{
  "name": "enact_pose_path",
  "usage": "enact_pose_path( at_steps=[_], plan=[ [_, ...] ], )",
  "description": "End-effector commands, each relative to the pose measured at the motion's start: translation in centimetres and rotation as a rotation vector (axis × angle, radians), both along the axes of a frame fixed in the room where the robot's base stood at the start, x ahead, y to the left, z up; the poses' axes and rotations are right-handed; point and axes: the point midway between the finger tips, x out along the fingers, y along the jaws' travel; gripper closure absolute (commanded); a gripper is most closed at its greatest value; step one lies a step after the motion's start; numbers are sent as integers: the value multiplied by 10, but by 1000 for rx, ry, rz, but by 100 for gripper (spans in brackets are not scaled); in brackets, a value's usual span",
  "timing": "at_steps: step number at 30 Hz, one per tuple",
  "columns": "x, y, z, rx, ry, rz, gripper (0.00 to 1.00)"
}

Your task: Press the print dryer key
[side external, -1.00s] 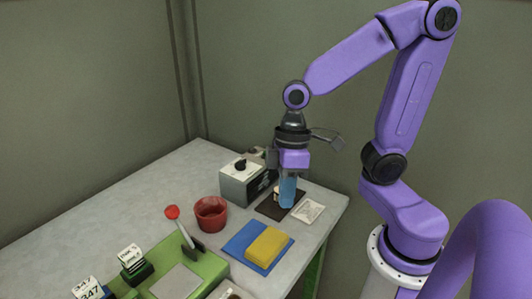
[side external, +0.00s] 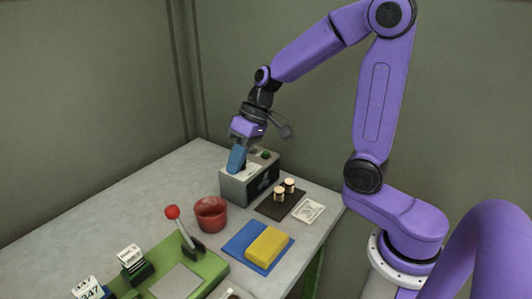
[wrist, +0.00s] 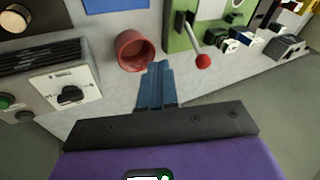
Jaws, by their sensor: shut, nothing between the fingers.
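A grey box (side external: 262,184), which seems to be the print dryer, stands at the table's back edge. In the wrist view its light panel (wrist: 83,80) carries a black rotary knob (wrist: 70,96), with a green round key (wrist: 5,101) at the left edge. The green key also shows on the box top in the side view (side external: 266,154). My gripper (side external: 235,170) is shut and empty, its blue fingers tilted at the box's left end and hiding the knob there. In the wrist view the fingertips (wrist: 158,66) are right of the knob. Contact with the box cannot be told.
A red cup (side external: 211,214) stands in front of the box. A yellow block (side external: 266,246) lies on a blue mat (side external: 241,240). A green lever press (side external: 208,272) with a red-knobbed lever stands at the front.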

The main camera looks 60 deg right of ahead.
Motion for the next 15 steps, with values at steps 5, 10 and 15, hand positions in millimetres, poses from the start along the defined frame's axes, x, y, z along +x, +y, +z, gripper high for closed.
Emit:
enact_pose_path(
  at_steps=[5, 10, 15],
  plan=[
    [24, -15, 3, 34, -31, -109, 100],
    [42, -32, 5, 62, -64, -208, 100],
    [58, -53, 8, 84, -101, -312, 100]
  ],
)
